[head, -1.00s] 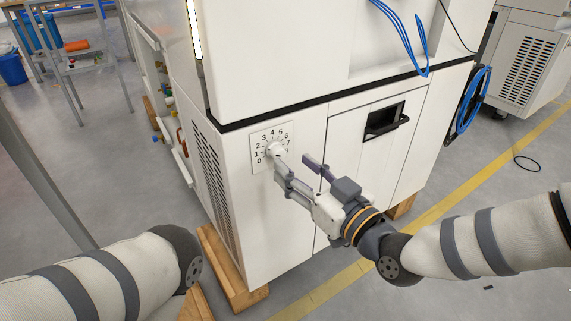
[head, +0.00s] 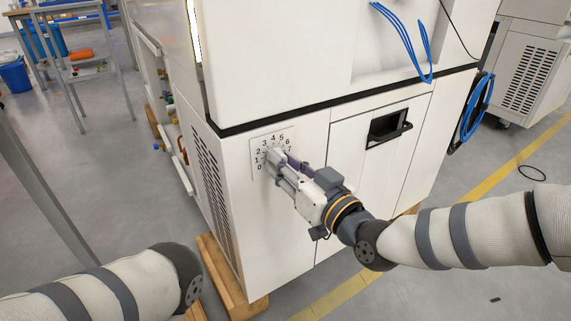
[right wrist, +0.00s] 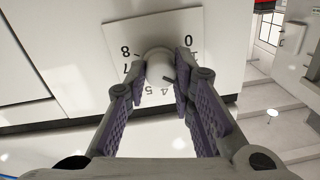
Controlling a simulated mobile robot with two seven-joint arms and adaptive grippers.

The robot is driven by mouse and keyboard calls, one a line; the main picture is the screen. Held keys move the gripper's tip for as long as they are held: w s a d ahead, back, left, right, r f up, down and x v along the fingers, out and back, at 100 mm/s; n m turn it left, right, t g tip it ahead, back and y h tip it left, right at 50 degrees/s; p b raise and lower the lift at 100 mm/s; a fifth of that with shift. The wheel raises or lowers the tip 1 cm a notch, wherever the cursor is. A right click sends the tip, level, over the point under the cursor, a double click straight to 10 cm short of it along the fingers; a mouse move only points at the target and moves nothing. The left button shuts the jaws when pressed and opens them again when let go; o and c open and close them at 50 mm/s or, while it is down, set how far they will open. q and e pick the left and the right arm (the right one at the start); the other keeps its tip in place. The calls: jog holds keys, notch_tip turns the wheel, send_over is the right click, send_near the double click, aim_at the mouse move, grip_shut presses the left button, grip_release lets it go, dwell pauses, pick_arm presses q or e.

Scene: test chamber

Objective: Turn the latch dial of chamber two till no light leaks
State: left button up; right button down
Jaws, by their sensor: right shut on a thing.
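The latch dial is a round white knob (right wrist: 158,64) on a square white number plate (head: 257,140) low on the chamber's front, near its left corner. The plate (right wrist: 218,38) also shows in the right wrist view, with digits around the knob. My right gripper (head: 277,160) is at the dial, its two fingers shut on opposite sides of the knob in the right wrist view (right wrist: 161,66). The fingers hide most of the knob in the head view, and I cannot read its setting. A bright vertical strip of light (head: 194,28) shows at the chamber's upper left edge. My left gripper is out of view.
A recessed black handle (head: 388,126) is right of the dial. Blue cables (head: 401,28) hang above, and a blue hose coil (head: 476,105) is on the right side. A wooden beam (head: 226,280) lies under the chamber.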

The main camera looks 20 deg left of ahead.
jog(key=m, duration=0.3)
jog(key=shift+f, duration=0.1)
jog(key=c, duration=1.3)
grip_release()
jog(key=shift+c, duration=0.2)
jog(key=v, duration=1.2)
